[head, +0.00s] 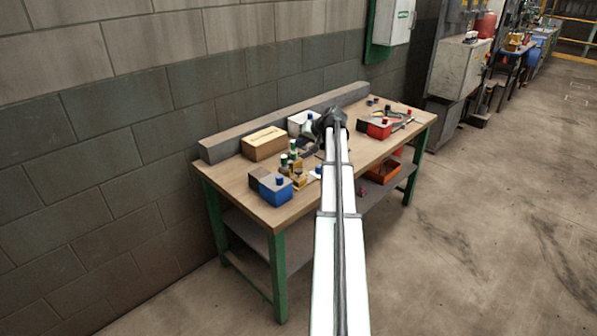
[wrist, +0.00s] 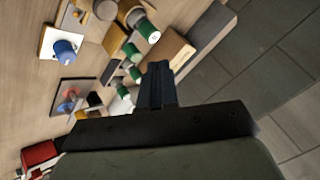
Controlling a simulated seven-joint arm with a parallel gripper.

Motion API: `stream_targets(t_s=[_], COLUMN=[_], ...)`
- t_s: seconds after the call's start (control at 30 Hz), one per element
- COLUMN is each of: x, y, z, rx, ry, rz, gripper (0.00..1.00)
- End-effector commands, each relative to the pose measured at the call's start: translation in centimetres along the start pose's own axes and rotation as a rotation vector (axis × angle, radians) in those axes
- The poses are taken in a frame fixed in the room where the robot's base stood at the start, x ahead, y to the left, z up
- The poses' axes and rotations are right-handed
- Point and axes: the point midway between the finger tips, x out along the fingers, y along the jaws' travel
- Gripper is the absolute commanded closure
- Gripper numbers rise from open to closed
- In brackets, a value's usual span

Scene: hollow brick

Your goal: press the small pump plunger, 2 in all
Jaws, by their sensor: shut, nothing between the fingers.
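My gripper (wrist: 158,72) shows in the wrist view with its dark fingers together and nothing between them. It is above the tabletop, beside several green-capped bottles (wrist: 146,31). I cannot tell for certain which thing is the small pump. A blue knob (wrist: 64,49) stands on a white base to the left of the fingers. A dark plate (wrist: 72,97) with a reddish part lies below that. In the head view the dark wrist end of my arm (head: 331,118) is over the back middle of the table, and the fingers cannot be made out.
The wooden table (head: 235,182) has green legs and a grey beam (head: 285,122) along its back. A cardboard-coloured box (head: 264,144), a blue box (head: 275,191) and a red box (head: 379,130) stand on it. A white box (head: 301,121) is at the back.

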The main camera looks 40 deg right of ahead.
Motion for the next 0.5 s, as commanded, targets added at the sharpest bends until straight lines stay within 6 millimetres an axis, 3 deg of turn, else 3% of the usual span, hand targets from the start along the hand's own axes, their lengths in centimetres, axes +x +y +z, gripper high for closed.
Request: stream_targets(t_s=[0.5], x=[3.0], y=[2.2], z=[2.2], rx=[0.001], ry=[-0.001], rz=[0.000], gripper=[1.00])
